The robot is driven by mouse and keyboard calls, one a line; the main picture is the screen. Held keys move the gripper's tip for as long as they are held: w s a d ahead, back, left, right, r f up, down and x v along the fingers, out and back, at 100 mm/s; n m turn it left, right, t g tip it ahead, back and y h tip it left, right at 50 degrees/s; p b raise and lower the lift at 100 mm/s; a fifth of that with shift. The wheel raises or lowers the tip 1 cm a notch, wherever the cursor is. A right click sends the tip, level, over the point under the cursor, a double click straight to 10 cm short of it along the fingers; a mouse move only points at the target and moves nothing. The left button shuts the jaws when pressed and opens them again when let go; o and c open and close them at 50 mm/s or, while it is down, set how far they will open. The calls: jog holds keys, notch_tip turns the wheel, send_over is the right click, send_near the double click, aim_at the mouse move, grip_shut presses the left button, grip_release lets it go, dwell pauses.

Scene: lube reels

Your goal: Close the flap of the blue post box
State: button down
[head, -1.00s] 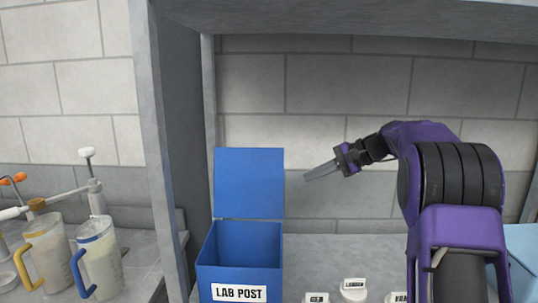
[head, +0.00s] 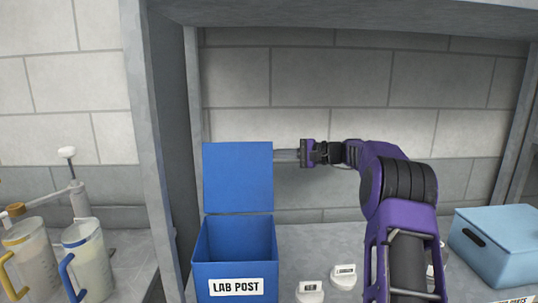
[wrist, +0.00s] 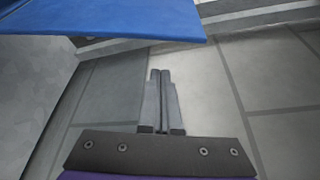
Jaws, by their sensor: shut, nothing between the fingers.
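The blue post box (head: 236,271), labelled LAB POST, stands on the counter in the head view. Its flap (head: 238,178) stands upright at the back and the box is open at the top. My gripper (wrist: 160,75) is shut and empty in the wrist view. In the head view it (head: 287,156) reaches in from the right, level with the upper part of the flap. Its fingertips pass behind the flap's right edge and are partly hidden. In the wrist view the blue flap (wrist: 110,18) crosses the top left, apart from the fingers in the picture. I cannot tell whether they touch.
A grey upright (head: 170,150) stands left of the box, with a shelf above. Small white labelled pieces (head: 310,291) sit on the counter to the right. A light blue lidded box (head: 495,245) is at the far right. Jugs (head: 85,260) stand at the left.

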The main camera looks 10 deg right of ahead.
aim_at(251, 155)
jog(key=x, duration=0.8)
jog(key=shift+s+a+r, duration=0.1)
jog(key=shift+s+r, duration=0.15)
jog(key=shift+s, duration=0.4)
jog(key=shift+s+a+r, duration=0.1)
jog(key=shift+s+r, duration=0.1)
jog(key=shift+s, duration=0.5)
jog(key=shift+s+r, duration=0.25)
jog(key=shift+s, duration=0.4)
